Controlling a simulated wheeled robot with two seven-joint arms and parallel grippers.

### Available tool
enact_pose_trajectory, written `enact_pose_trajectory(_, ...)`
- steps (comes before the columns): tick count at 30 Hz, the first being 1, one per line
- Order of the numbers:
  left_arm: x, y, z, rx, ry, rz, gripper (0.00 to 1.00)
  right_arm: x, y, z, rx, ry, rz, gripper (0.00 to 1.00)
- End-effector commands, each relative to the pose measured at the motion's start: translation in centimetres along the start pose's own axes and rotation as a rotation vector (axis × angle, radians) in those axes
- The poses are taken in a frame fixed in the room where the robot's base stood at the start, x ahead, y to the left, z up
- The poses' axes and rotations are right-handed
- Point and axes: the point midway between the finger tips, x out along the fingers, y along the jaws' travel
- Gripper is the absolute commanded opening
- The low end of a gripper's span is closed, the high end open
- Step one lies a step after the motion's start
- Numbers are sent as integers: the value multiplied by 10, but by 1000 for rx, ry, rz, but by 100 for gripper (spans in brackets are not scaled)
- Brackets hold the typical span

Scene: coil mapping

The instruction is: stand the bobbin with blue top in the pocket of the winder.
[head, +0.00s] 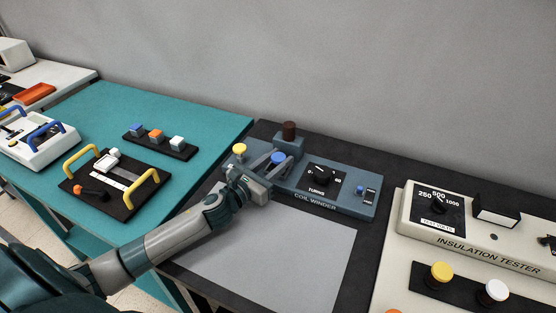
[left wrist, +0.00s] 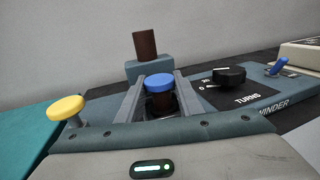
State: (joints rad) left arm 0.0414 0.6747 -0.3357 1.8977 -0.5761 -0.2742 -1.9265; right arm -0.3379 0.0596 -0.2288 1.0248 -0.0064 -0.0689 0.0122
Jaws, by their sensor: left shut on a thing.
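The bobbin with blue top (head: 278,157) is upright over the coil winder (head: 345,203), between the fingers of my left gripper (head: 275,163). In the left wrist view the bobbin (left wrist: 159,83) shows a blue cap and a dark brown body between two grey fingers. My left gripper is shut on it. The bobbin's lower end is hidden, so I cannot tell whether it is in the pocket or above it. The pocket itself is not visible. My right gripper is not in view.
The winder carries a yellow knob (head: 239,149), a dark brown cylinder (head: 290,130) on a raised block, a black turns dial (head: 321,175) and a blue switch (head: 361,189). An insulation tester (head: 470,240) stands at right. A grey mat (head: 290,245) lies clear in front.

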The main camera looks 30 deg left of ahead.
Motion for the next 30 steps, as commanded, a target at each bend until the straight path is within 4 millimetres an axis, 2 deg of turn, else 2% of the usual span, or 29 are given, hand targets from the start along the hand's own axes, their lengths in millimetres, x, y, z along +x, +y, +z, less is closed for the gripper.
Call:
enact_pose_trajectory(5, 0, 0, -2, 0, 0, 0, 10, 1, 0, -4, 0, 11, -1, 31)
enact_pose_trajectory(6, 0, 0, -2, 0, 0, 0, 42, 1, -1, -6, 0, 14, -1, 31)
enact_pose_trajectory(7, 0, 0, -2, 0, 0, 0, 49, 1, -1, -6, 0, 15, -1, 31)
enact_pose_trajectory(8, 0, 0, -2, 0, 0, 0, 51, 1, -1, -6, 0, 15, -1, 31)
enact_pose_trajectory(22, 0, 0, 2, 0, 0, 0, 51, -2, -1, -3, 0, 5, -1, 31)
enact_pose_trajectory(26, -12, 0, -2, 1, 2, 0, 51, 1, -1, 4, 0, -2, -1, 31)
enact_pose_trajectory(30, -29, 0, -2, 1, 2, -1, 51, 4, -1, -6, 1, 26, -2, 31)
